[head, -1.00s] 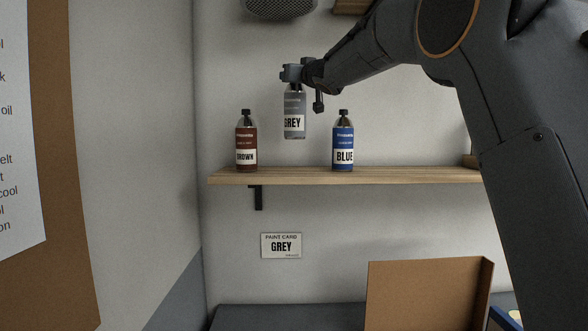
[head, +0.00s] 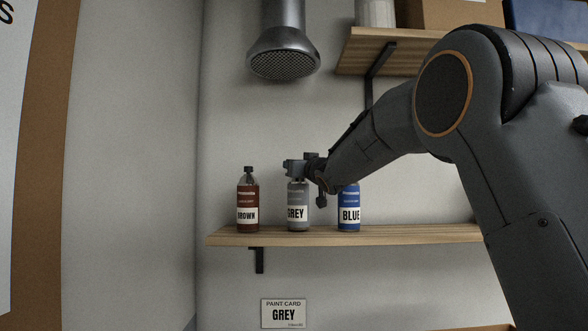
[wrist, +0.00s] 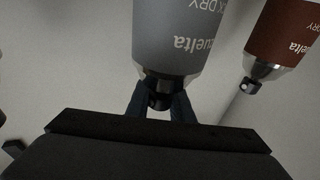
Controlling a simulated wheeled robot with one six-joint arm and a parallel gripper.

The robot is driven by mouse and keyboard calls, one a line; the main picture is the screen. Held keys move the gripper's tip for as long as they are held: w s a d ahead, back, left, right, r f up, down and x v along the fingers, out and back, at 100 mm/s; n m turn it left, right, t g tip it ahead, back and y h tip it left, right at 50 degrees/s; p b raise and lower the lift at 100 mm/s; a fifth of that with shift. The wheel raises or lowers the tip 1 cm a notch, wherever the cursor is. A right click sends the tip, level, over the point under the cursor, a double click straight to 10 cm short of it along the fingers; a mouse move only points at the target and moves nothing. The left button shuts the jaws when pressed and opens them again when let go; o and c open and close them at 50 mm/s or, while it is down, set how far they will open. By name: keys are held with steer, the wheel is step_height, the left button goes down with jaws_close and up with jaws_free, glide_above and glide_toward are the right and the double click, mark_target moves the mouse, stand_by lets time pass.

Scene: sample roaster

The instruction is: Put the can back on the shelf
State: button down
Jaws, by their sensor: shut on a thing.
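The grey can (head: 298,207) is upright between the brown can (head: 247,205) and the blue can (head: 349,211) at the wooden shelf (head: 400,236). Its base appears to be at the shelf's surface; I cannot tell for certain whether it touches. My gripper (head: 297,171) is shut on the top of the grey can. In the wrist view my gripper (wrist: 161,100) closes around the neck of the grey can (wrist: 178,38), with the brown can (wrist: 285,35) beside it, apart. My arm hides the top of the blue can.
A paint card (head: 283,314) reading GREY is on the wall below the shelf. A metal hood (head: 284,55) hangs above. An upper shelf (head: 385,52) holds a brown box (head: 455,12) and other containers. The lower shelf is bare right of the blue can.

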steer(key=shift+f, duration=0.3)
steer(key=c, duration=1.6)
jaws_free()
steer(key=shift+o, duration=0.2)
steer(key=b+v, duration=0.4)
steer(key=v, duration=0.8)
